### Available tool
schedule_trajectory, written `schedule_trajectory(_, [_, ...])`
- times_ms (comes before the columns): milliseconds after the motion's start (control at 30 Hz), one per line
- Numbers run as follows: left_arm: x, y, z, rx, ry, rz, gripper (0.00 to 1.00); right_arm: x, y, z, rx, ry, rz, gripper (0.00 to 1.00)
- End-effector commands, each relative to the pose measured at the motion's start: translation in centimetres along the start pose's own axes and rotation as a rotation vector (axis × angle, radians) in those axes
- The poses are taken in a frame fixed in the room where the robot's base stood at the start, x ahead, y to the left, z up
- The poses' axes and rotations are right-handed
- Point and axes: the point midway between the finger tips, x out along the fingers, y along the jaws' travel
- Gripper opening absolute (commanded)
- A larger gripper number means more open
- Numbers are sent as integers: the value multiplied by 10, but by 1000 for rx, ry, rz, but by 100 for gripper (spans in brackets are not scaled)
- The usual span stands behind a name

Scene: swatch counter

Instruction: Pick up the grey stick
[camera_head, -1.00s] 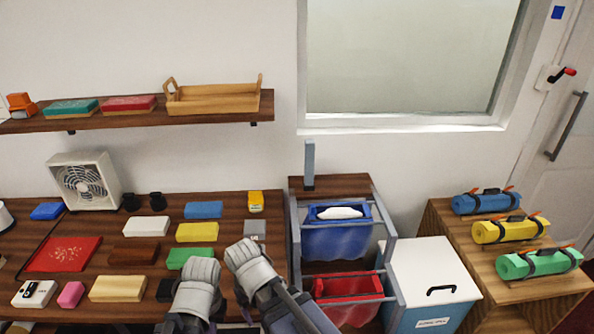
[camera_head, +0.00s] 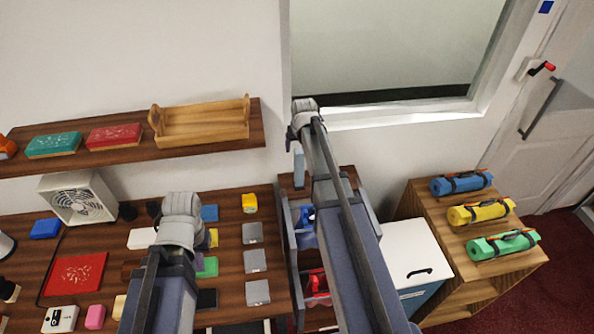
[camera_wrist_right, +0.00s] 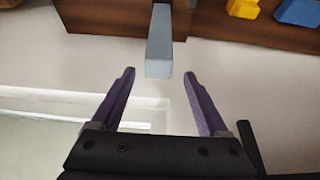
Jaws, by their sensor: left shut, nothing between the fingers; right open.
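The grey stick (camera_head: 298,168) stands upright on the wooden top of the trolley by the wall, partly hidden by my right arm in the head view. In the right wrist view the grey stick (camera_wrist_right: 159,42) reaches down from the wooden top, its end in line with the gap between the fingertips. My right gripper (camera_head: 303,106) is above the stick, and its fingers (camera_wrist_right: 160,73) are open with nothing gripped. I cannot tell whether the stick's end is between the fingertips or just beyond them. My left gripper (camera_head: 182,203) is shut and empty over the counter.
The counter (camera_head: 228,268) holds coloured blocks, grey swatches and a white fan (camera_head: 78,198). A wall shelf (camera_head: 190,146) carries a wooden tray (camera_head: 203,124). The window ledge (camera_head: 400,114) is beside my right gripper. A white-lidded bin (camera_head: 412,258) and a stand (camera_head: 430,222) with rolled mats are at right.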

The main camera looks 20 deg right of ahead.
Motion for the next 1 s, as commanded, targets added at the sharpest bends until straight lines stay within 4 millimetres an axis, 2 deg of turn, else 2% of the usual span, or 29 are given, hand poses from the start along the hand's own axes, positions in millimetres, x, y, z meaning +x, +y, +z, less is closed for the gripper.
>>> schedule_trajectory(167, [4,0,0,0,0,0,0,4,0,0,1,1,0,78])
schedule_trajectory(433, [26,2,-2,-2,1,0,0,28,0,2,0,0,0,78])
schedule_trajectory(667, [27,2,-2,-1,1,0,0,29,0,2,0,0,0,78])
schedule_trajectory(767, [34,3,-2,0,1,0,0,35,1,4,0,0,0,78])
schedule_trajectory(1000, [63,6,-4,5,1,-1,0,63,3,13,0,0,0,78])
